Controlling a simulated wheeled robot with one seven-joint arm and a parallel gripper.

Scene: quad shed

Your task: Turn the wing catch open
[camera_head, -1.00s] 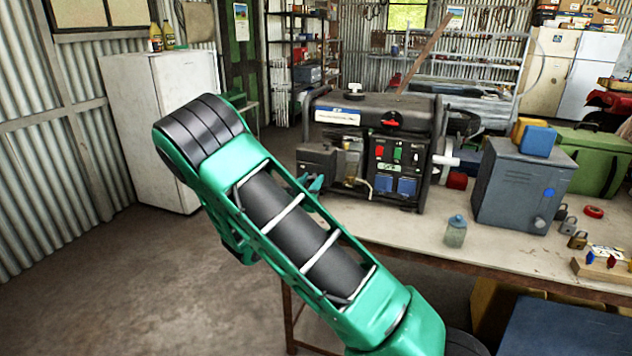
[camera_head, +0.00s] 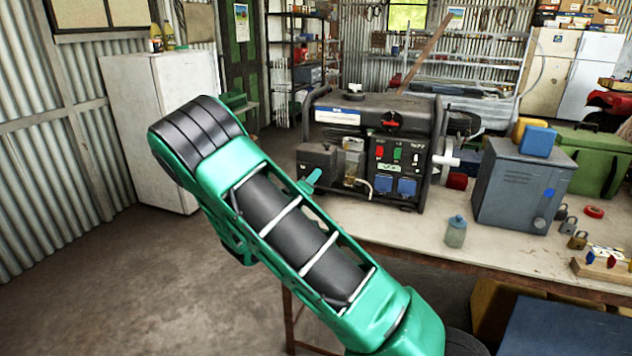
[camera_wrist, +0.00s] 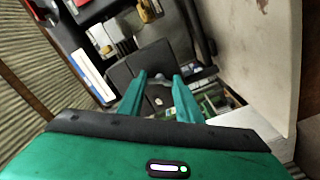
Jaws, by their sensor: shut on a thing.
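The generator (camera_head: 375,150) stands on the bench, with a dark box-shaped cover (camera_head: 316,160) at its left end. This cover also shows in the wrist view (camera_wrist: 122,75). My gripper (camera_wrist: 161,78) is at the cover, its two teal fingers on either side of a small grey piece, the wing catch (camera_wrist: 158,101). The gripper is shut on it, with a gap between the fingers. In the head view only a teal finger (camera_head: 312,180) shows beside the cover. My forearm hides the rest, and the catch cannot be seen there. The catch's exact angle is unclear.
A grey metal box (camera_head: 520,190) with a blue and a yellow block on top stands right of the generator. A small bottle (camera_head: 456,231) and several padlocks are on the bench (camera_head: 400,240). The floor at left is clear up to a white fridge (camera_head: 155,130).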

